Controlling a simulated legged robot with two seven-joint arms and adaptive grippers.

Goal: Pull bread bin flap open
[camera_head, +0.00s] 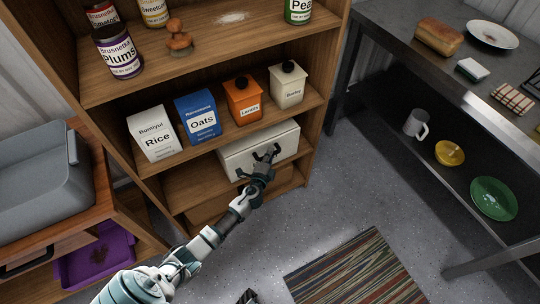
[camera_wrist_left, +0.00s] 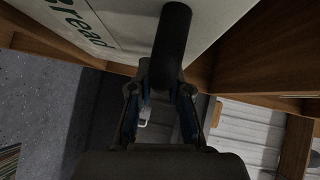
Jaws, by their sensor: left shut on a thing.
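The white bread bin (camera_head: 231,158) sits on a low shelf of the wooden shelving unit in the head view. In the left wrist view its pale front (camera_wrist_left: 118,22) carries green lettering that reads "Bread". A dark rounded handle (camera_wrist_left: 172,40) stands out from this front. My left gripper (camera_head: 266,157) is at the bin's front, and in the wrist view its fingers (camera_wrist_left: 160,95) are shut on the handle. The handle's far end and the exact finger contact are partly hidden. I cannot see a gap at the flap. My right gripper is not in clear view.
Rice, oats (camera_head: 198,118) and two lidded canisters (camera_head: 243,101) stand on the shelf above the bin. A metal table (camera_head: 376,29) is at the right. A striped rug (camera_head: 355,275) lies on the floor, with open floor around it. A grey tub (camera_head: 45,175) is at the left.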

